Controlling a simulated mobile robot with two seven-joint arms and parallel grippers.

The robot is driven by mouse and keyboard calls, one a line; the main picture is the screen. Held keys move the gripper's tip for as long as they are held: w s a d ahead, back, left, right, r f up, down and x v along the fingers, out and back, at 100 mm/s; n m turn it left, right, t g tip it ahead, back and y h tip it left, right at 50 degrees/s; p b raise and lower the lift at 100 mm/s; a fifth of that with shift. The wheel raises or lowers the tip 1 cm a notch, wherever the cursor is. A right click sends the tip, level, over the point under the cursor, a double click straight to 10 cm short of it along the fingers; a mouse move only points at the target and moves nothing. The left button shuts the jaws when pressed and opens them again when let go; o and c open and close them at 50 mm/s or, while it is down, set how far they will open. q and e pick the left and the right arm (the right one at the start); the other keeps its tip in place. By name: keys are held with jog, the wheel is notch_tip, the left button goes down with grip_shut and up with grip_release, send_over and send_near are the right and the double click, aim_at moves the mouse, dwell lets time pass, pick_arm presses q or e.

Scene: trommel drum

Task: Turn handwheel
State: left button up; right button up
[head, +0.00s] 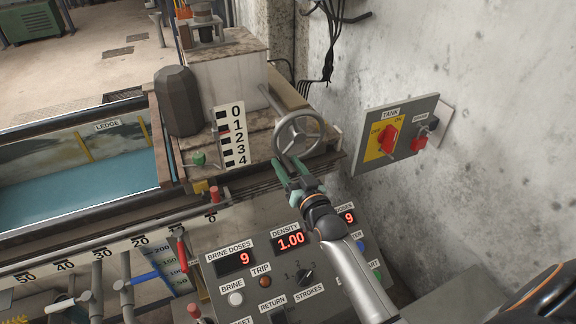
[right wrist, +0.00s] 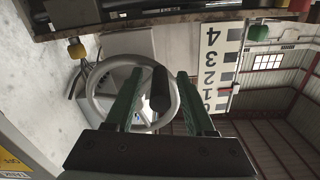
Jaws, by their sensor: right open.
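The grey handwheel (head: 299,136) has a round rim and spokes and stands on a shaft by the concrete wall. My right gripper (head: 288,172) is at the wheel's lower edge, with its green fingers pointing up toward it. In the right wrist view the handwheel (right wrist: 91,95) lies just beyond the fingers. A dark handle knob (right wrist: 160,92) shows in the gap between the two open fingers (right wrist: 159,76). I cannot tell whether either finger touches the knob. My left gripper is not in view.
A scale plate (head: 233,136) numbered 0 to 4 stands left of the wheel. A tank switch panel (head: 395,133) is on the wall to the right. The control panel (head: 262,285) lies below my right arm. A blue-floored trough (head: 80,185) is at the left.

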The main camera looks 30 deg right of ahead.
grip_shut()
dwell(0.3)
dwell(1.1)
